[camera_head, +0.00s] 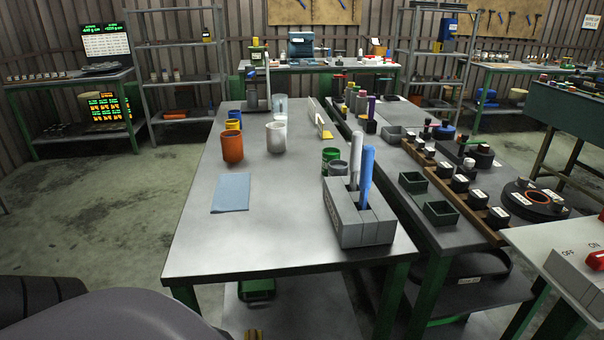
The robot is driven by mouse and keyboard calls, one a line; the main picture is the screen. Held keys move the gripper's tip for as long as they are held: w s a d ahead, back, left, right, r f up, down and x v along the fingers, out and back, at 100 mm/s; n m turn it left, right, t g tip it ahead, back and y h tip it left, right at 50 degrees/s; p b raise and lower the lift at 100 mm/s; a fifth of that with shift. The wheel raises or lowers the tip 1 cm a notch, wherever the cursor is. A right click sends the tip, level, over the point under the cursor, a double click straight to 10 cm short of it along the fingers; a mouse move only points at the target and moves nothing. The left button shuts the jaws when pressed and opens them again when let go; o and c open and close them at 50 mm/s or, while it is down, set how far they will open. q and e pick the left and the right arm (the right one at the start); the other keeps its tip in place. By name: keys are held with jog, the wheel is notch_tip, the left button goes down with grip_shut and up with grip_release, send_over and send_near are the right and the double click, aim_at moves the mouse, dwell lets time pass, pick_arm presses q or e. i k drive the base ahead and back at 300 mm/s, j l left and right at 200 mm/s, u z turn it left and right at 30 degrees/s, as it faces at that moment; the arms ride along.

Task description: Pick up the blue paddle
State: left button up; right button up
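The blue paddle (367,172) stands upright in a slot of a grey holder block (365,228) near the front right of the grey table. A white paddle (355,158) stands in the same block, just left of the blue one. The lower ends of both are hidden in the block. Neither of my grippers is in view.
The grey table (205,240) holds an orange cup (232,147), a white cup (276,138), a blue cloth (231,193) and green cans (330,160). A crowded bench (452,235) stands close on the right. The table's front left is clear.

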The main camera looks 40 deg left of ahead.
aim_at(369, 150)
jog(key=u, duration=1.3)
